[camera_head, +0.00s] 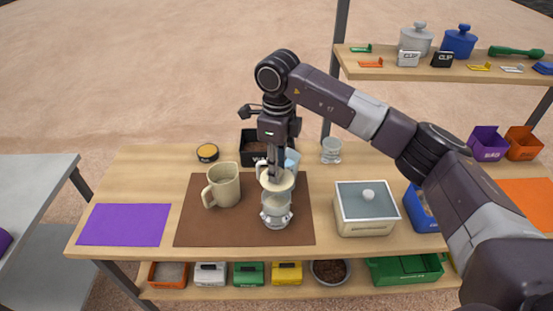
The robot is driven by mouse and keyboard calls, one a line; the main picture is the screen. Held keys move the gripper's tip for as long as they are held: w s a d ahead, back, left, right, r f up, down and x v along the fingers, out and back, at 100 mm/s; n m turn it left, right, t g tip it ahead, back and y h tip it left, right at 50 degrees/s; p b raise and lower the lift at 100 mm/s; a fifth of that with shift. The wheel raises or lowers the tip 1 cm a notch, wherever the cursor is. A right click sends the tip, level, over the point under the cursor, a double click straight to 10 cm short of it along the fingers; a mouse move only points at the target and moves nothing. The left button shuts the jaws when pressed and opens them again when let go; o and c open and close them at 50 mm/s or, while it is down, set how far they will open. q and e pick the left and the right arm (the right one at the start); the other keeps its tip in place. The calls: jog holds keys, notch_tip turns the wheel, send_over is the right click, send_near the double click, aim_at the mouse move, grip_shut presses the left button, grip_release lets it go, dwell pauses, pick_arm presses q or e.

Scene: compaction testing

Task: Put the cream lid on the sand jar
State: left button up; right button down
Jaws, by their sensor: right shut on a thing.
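The sand jar (276,214) is a clear glass jar with wire clasps, upright on the brown mat (193,230). The cream lid (277,181) is right over the jar's mouth. I cannot tell whether it touches the rim. My right gripper (273,169) points down from above and is shut on the lid. Its fingers partly hide the lid's top. My left gripper is not in view.
A beige mug (223,186) stands close left of the jar. A black bin (253,147) and a light blue cup (292,160) are behind it. A cream box with a grey lid (366,208) stands to the right. A purple mat (124,225) lies bare at left.

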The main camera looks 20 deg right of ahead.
aim_at(276, 186)
jog(key=shift+w+m, duration=0.4)
jog(key=shift+m, duration=0.4)
jog(key=shift+f, duration=0.2)
notch_tip(276, 186, down, 5)
jog(key=b, duration=0.3)
jog(key=shift+f, duration=0.1)
jog(key=shift+f+b, duration=0.3)
jog(key=shift+f, duration=0.05)
jog(key=shift+f+b, duration=0.7)
jog(key=shift+f, duration=0.2)
jog(key=c, duration=1.5)
grip_release()
jog(key=shift+c, duration=1.1)
